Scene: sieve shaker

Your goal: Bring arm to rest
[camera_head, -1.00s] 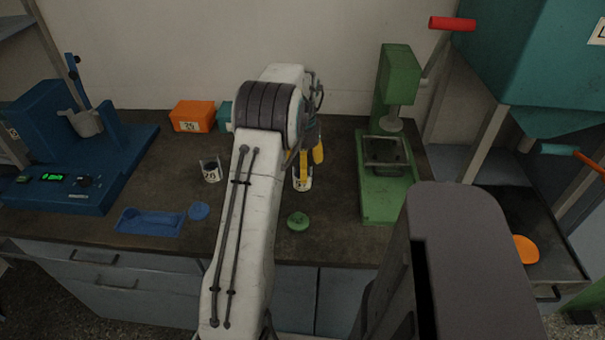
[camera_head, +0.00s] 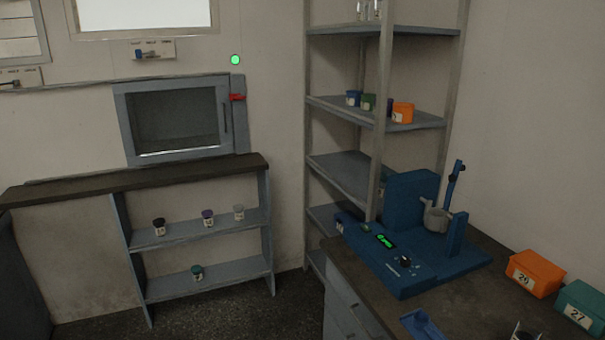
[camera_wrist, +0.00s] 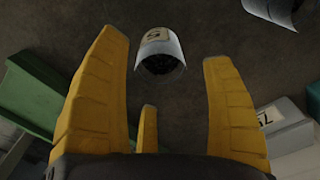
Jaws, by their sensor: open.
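My gripper (camera_wrist: 164,58) shows only in the wrist view, with its yellow fingers spread apart. It is open and holds nothing. A small white cup (camera_wrist: 170,42) with a dark inside and a pale label stands on the dark worktop (camera_wrist: 195,25), in line with the gap between the fingers. I cannot tell how far the cup is from the fingertips. The arm is outside the head view.
In the head view, a blue machine (camera_head: 400,265), an orange box (camera_head: 533,272) and a teal box (camera_head: 583,303) stand on the bench. Shelving (camera_head: 385,180) rises behind.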

